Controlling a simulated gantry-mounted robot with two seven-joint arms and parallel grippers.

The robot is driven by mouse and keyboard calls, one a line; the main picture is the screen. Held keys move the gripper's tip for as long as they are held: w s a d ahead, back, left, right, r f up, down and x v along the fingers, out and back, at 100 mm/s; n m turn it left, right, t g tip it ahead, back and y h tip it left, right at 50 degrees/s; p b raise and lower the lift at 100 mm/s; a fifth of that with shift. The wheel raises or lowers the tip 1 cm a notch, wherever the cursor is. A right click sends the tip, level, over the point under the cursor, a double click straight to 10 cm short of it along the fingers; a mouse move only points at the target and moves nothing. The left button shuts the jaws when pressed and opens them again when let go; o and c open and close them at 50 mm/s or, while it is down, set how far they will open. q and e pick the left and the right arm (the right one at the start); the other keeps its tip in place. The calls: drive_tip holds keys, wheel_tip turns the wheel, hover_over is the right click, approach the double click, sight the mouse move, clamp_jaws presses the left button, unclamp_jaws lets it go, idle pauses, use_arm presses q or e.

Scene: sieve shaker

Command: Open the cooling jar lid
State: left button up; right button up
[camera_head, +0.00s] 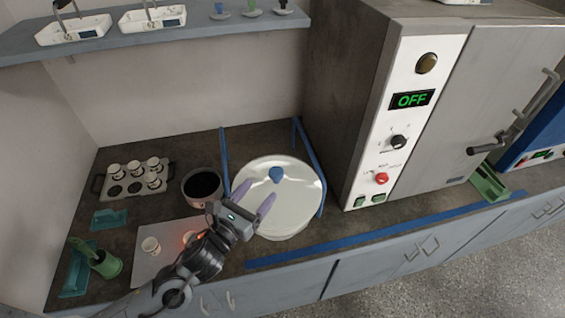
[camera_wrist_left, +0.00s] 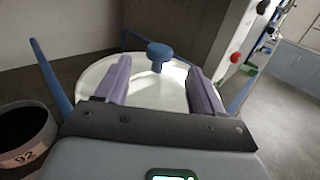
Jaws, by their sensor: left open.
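The cooling jar is the wide round vessel with a pale, glossy lid (camera_head: 290,208) and a blue knob (camera_head: 276,174) at its middle. The lid lies on the jar. In the left wrist view the lid (camera_wrist_left: 146,92) fills the space beyond the fingers, and the knob (camera_wrist_left: 159,54) stands up ahead. My left gripper (camera_head: 254,198) is open and empty, its purple fingers over the near left part of the lid. In the left wrist view the knob is beyond the fingertips of the gripper (camera_wrist_left: 158,75), apart from them. My right gripper is not seen.
A dark-filled pot (camera_head: 202,187) stands left of the jar. A rack with several small cups (camera_head: 138,178) is farther left. A grey oven (camera_head: 425,110) reading OFF stands right. Blue strips (camera_head: 224,160) border the jar. A green holder (camera_head: 105,263) stands at front left.

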sight(272, 176)
use_arm(q)
drive_tip(key=x, duration=0.9)
drive_tip(key=shift+c, duration=0.3)
drive_tip(key=c, duration=1.2)
drive_tip(key=shift+w, duration=0.1)
clamp_jaws()
